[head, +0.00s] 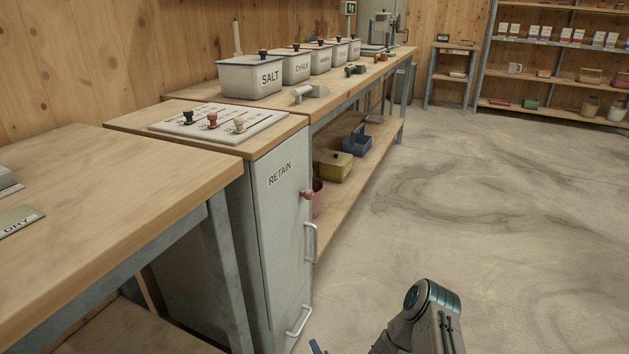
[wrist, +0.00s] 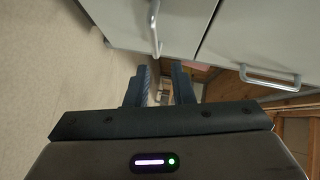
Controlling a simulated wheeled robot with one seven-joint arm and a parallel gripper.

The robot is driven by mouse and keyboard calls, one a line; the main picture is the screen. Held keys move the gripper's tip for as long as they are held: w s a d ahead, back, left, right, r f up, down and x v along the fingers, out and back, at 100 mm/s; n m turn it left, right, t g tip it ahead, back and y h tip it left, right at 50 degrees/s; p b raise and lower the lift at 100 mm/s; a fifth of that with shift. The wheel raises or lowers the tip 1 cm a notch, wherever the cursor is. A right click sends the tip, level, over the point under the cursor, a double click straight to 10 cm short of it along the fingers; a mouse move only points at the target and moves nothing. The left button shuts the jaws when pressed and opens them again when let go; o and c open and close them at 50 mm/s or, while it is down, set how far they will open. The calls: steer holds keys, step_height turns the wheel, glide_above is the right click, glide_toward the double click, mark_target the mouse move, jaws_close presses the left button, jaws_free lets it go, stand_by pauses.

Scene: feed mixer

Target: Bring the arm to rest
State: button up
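My gripper (wrist: 164,72) shows in the wrist view with its two dark fingers apart and nothing between them. It faces the pale grey cabinet, whose handles (wrist: 270,79) lie beyond and beside the fingertips. In the head view a link of my arm rises at the bottom, right of centre, over the floor. A small blue-grey tip, probably a finger, shows at the bottom edge (head: 317,347) near the cabinet's foot; the rest of the gripper is out of that view.
A wooden bench (head: 110,190) is at the left. Lidded bins, including SALT (head: 250,77), line the far bench. The floor (head: 480,220) at right is clear.

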steer(key=w+d+r+n+g+h+p, duration=0.1)
steer(key=d+r+n+g+p, duration=0.35)
steer(key=r, duration=1.05)
steer(key=d+r+n+h+p, duration=0.2)
steer(key=r+p, duration=0.6)
steer(key=r, duration=0.6)
steer(key=w+d+r+n+g+h+p, duration=0.1)
steer(key=d+r+n+g+p, duration=0.45)
steer(key=r, duration=0.95)
steer(key=s+d+r+g+h+p, duration=0.1)
steer(key=s+r+p, duration=0.7)
steer(key=s+r, duration=0.5)
steer(key=s+d+r+g+h+p, duration=0.1)
steer(key=s+r+p, duration=0.8)
steer(key=r, duration=1.2)
steer(key=s, duration=0.4)
steer(key=shift+s+r+m, duration=0.35)
steer(key=shift+r+m, duration=0.05)
steer(key=shift+d, duration=0.1)
